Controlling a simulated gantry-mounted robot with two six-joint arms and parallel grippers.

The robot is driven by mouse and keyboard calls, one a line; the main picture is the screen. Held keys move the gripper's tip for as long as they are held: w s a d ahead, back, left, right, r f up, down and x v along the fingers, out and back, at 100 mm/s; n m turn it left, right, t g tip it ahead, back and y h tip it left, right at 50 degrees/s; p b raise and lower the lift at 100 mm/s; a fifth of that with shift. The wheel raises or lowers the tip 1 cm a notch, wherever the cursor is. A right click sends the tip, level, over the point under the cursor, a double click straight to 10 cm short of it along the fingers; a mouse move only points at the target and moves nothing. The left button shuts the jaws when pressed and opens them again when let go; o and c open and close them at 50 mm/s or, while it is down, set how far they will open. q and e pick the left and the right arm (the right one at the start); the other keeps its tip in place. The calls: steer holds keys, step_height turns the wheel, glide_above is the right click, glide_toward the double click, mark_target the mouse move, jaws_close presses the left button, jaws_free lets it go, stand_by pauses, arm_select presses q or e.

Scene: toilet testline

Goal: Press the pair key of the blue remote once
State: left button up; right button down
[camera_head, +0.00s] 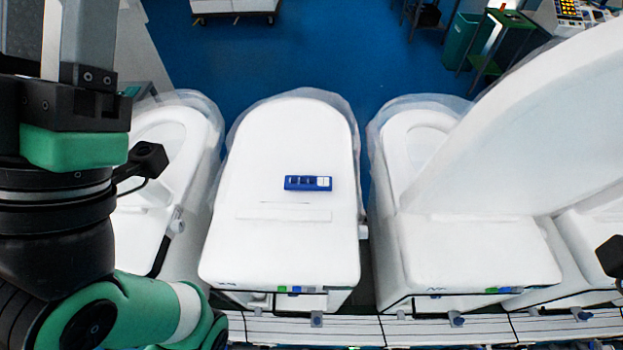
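The blue remote (308,183) lies flat on the closed white lid of the middle toilet (290,140), its long side running left to right. It has a lighter key area toward its right end; single keys, including the pair key, are too small to tell apart. My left arm fills the left side of the view, well to the left of the remote. Its fingertips do not show. My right gripper is not in view; only a small dark part shows at the right edge. Nothing touches the remote.
A toilet (170,140) stands at left, partly behind my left arm. At right, another toilet (420,140) has a large raised white lid (530,125). A line rail (340,331) runs along the front. The lid around the remote is clear.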

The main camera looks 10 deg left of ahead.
arm_select(q)
jaws_close()
stand_by(1.5)
